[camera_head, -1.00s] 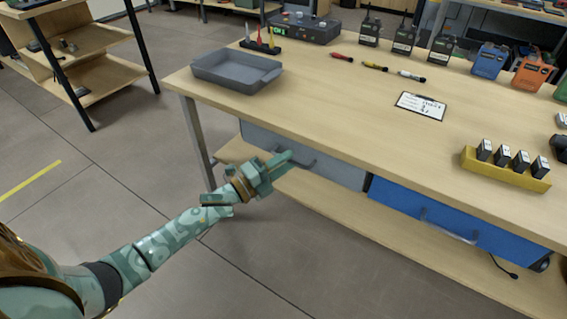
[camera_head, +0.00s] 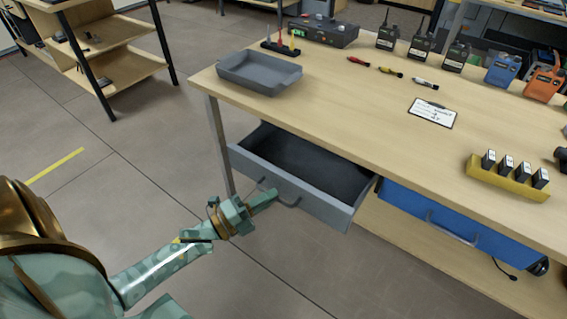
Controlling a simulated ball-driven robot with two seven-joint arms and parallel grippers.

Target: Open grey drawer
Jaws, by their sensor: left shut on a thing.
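The grey drawer (camera_head: 310,202) under the left part of the workbench is pulled out, and its dark, empty-looking inside shows. Its handle (camera_head: 291,203) is on the front panel. My left gripper (camera_head: 268,198), green with a bronze-coloured wrist, is at the left part of this handle and shut on it. The fingertips partly hide the handle. My right gripper is not in view.
The blue drawer (camera_head: 418,208) beside it is closed. Open floor (camera_head: 130,195) lies in front. A shelf rack stands at the left.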

